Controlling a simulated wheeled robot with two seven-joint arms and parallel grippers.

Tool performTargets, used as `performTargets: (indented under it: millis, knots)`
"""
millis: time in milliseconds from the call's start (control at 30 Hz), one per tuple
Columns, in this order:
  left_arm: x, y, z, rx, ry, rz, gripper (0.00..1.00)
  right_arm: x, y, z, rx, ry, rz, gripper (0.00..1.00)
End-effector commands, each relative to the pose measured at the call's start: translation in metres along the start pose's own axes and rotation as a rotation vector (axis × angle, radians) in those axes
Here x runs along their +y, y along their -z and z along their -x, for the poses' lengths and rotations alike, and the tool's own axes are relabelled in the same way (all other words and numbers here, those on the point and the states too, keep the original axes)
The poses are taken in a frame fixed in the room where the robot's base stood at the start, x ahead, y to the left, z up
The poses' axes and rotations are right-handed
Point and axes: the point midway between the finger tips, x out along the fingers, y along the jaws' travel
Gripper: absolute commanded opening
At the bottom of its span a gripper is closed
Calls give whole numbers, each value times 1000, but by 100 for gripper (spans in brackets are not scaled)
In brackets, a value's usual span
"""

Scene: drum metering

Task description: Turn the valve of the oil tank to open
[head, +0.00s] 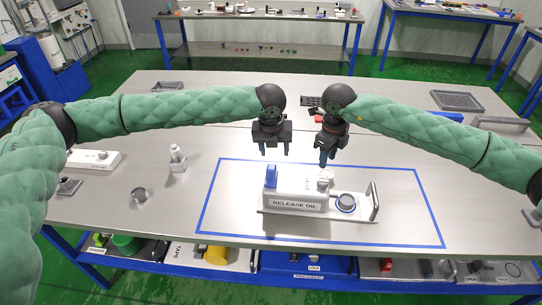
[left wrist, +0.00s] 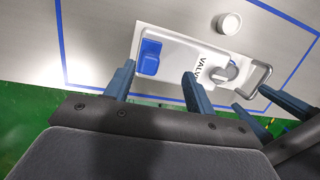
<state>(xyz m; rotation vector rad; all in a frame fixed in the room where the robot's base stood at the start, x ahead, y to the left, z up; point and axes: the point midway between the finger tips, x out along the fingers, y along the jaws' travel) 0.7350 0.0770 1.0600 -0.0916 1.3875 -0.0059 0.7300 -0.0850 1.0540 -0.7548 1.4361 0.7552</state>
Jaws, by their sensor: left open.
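The white oil tank (head: 296,203), labelled RELEASE OIL, stands inside the blue tape outline. It has a blue block (head: 270,177) at its left and a grey handle (head: 374,202) at its right. The round valve knob (head: 346,202) with a blue ring sits beside the handle; in the left wrist view the valve knob (left wrist: 225,71) is next to a VALVE label. My left gripper (head: 275,154) is open and empty above the tank's left part, apart from it. My right gripper (head: 328,160) is beside it, above the tank's back, fingers apart, touching nothing visible.
A small white round cap (head: 325,175) stands close behind the tank. A white bottle (head: 177,158), a metal cup (head: 139,195) and a white labelled box (head: 93,159) are at left. Trays lie at the back. The taped area's right side is clear.

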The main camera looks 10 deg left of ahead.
Motion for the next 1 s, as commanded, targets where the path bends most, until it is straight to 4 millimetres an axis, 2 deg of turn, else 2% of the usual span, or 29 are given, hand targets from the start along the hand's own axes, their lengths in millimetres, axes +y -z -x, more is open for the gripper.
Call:
performTargets:
  millis: [100, 200, 367, 700, 1000]
  knots:
    - [7, 14, -8, 23, -45, -45, 55, 0, 0, 0, 0, 0, 0, 36]
    - [10, 19, -14, 33, -60, -61, 55, 0, 0, 0, 0, 0, 0, 36]
    - [11, 20, -29, 35, -62, -62, 55, 0, 0, 0, 0, 0, 0, 36]
    - [14, 21, -74, 35, -60, -60, 55, 0, 0, 0, 0, 0, 0, 36]
    - [15, 21, -89, 33, -60, -60, 55, 0, 0, 0, 0, 0, 0, 36]
